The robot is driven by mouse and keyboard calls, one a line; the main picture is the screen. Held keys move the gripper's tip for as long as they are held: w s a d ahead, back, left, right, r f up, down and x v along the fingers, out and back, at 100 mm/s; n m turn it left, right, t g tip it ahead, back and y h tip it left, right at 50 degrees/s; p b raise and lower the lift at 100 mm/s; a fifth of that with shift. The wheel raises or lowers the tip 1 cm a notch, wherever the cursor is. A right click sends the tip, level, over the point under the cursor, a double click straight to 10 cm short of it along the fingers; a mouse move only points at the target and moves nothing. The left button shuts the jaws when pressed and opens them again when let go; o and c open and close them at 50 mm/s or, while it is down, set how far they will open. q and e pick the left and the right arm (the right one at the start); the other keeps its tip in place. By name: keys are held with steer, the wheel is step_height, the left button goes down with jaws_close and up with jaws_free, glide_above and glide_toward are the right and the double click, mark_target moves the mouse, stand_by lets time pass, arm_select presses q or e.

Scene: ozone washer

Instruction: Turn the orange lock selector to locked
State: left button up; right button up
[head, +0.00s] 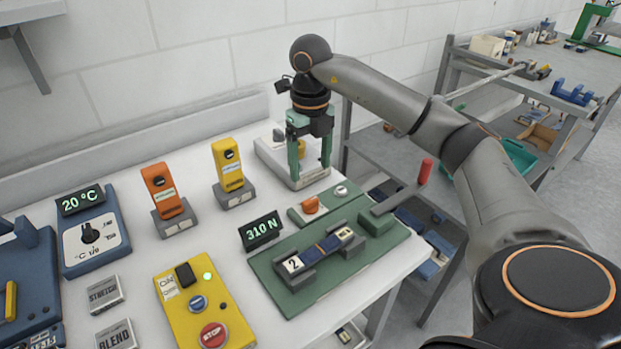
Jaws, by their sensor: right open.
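An orange upright selector unit (163,192) stands on a grey base on the left half of the white table in the head view. It has a round black knob near its top and a pale label below. The knob's setting is too small to read. My right gripper (310,170) is at the back right of the table, pointing down, with its green fingers apart and nothing seen between them. It is well to the right of the orange unit and not touching it. My left gripper is not in view.
A similar yellow unit (229,172) stands between the orange unit and my right gripper. A pale box (268,150) is behind the gripper. A green fixture (290,297) with a small orange knob (311,204) beside it, a yellow stop-button panel (190,325) and a dial box (108,256) surround the front.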

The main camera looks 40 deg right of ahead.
steer(key=shift+r, duration=1.75)
steer(key=shift+s+f, duration=0.1)
